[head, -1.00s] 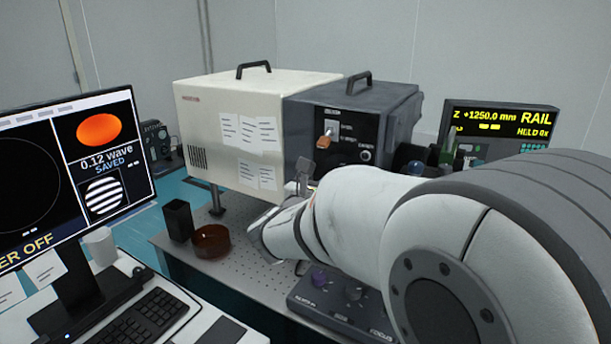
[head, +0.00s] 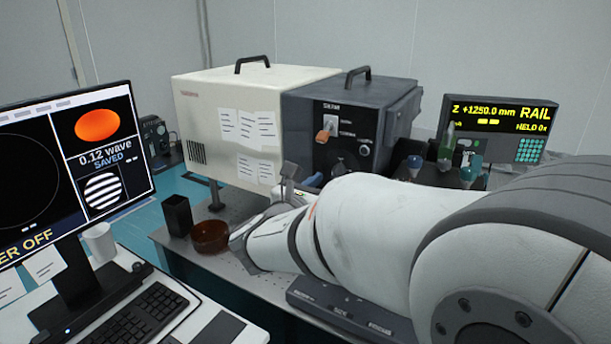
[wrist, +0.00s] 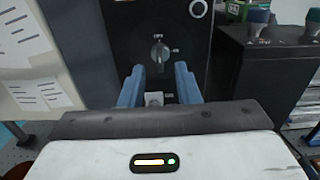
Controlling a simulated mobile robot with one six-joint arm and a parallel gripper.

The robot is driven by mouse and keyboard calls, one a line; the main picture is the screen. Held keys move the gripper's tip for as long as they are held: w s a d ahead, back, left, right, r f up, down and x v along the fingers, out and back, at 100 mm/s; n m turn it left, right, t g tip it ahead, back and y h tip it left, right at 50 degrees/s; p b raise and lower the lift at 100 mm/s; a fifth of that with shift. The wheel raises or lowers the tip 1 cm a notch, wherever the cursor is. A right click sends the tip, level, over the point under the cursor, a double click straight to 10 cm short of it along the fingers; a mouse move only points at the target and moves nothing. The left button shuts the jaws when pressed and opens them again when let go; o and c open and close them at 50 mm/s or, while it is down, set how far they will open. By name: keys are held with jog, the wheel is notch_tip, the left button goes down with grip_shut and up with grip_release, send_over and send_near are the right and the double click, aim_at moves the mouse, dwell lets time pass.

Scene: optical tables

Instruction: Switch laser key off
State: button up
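A round key switch (wrist: 158,48) with a small metal key sits on the dark front panel (wrist: 120,30) in the wrist view. Its key part looks roughly upright; small labels beside it are unreadable. My gripper (wrist: 158,72) has its two blue fingers apart, just below the switch and pointing at the panel. A small pale block shows low between the fingers; I cannot tell what it is. In the head view the dark box (head: 399,106) carries an orange-brown knob (head: 323,136) on its upper panel. There my wrist and arm hide most of the gripper and the lower panel.
A cream box (head: 205,110) adjoins the dark one. A black holder (head: 177,216) and a brown bowl (head: 210,237) stand left of my wrist. A control box (head: 335,312) lies under my arm. The monitor (head: 80,165) reads "ER OFF", partly cut off.

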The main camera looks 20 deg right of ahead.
jog(key=shift+v, duration=1.9)
jog(key=shift+s, duration=0.1)
jog(key=s+d+f+m+g+y+p, duration=0.3)
jog(key=s+f+m+g+y+p, duration=0.25)
jog(key=s+m+g, duration=0.55)
jog(key=s+a+f+m+t+y+p, duration=0.1)
jog(key=s+a+m+t+y+p, duration=0.1)
jog(key=a+m+y, duration=0.6)
jog(key=s+a+m+p, duration=0.1)
jog(key=a+m, duration=0.2)
jog(key=m, duration=0.3)
jog(key=shift+s+m+t+y+p, duration=0.2)
jog(key=shift+m+t+y+p, duration=0.1)
jog(key=shift+m+y+p, duration=0.1)
